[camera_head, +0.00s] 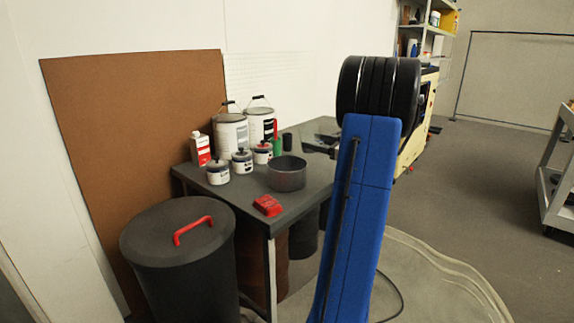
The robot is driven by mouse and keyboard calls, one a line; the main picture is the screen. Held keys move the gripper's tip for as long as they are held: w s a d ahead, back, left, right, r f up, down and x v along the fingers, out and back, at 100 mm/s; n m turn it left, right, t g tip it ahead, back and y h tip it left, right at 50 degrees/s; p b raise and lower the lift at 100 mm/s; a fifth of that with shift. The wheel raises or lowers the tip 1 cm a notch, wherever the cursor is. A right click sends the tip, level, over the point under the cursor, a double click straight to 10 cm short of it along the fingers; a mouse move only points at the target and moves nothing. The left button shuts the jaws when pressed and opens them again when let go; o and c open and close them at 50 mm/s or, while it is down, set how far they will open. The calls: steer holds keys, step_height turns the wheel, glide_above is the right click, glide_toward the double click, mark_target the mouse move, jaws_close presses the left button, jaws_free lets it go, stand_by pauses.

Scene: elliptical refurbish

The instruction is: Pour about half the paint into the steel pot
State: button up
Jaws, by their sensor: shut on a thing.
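The steel pot (287,176) stands upright and open on the grey table, near its right side. Its inside looks dark, and I cannot tell whether it holds paint. Two large white paint cans with wire handles, a left one (231,134) and a right one (261,124), stand behind it. Small dark-lidded tins, one at the front (217,174), one in the middle (242,163) and one at the back (262,155), stand left of the pot. My blue arm rises at the right of the table. My gripper and anything in it are not visible.
A dark bin with a red-handled lid (180,240) stands in front at the left. A brown board (130,130) leans on the wall.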

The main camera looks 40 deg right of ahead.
mark_target(306, 140)
steer(key=shift+w+a+r+n+g, duration=0.1)
steer(key=shift+a+r+n+g, duration=0.1)
steer(key=shift+a+n, duration=0.25)
steer(key=shift+a+r+n+g, duration=0.1)
steer(key=shift+a+r+n, duration=0.1)
steer(key=shift+n, duration=0.45)
steer(key=shift+a+f+n, duration=0.35)
steer(key=shift+n, duration=0.25)
steer(key=shift+w+a+n, duration=0.1)
steer(key=shift+a+n, duration=0.1)
steer(key=shift+n, duration=0.1)
steer(key=shift+a+r+n+g+h, duration=0.3)
steer(key=shift+a+r+n+g, duration=0.1)
steer(key=shift+a+r+n, duration=0.1)
steer(key=shift+a, duration=0.1)
steer(key=shift+w+a+f+n+g+h, duration=0.15)
steer(key=shift+n+h, duration=0.1)
steer(key=shift+n, duration=0.4)
steer(key=shift+s+d+f+n+g+h, duration=0.1)
steer(key=shift+f+n+h, duration=0.1)
steer(key=shift+n, duration=0.4)
steer(key=shift+w+a+f+n+g+h, duration=0.15)
steer(key=shift+n+h, duration=0.1)
steer(key=shift+n, duration=0.4)
steer(key=shift+s+n, duration=0.1)
steer(key=shift+n, duration=0.2)
steer(key=shift+a+r+n+h, duration=0.15)
steer(key=shift+r+n+h, duration=0.25)
steer(key=shift+r+n, duration=0.2)
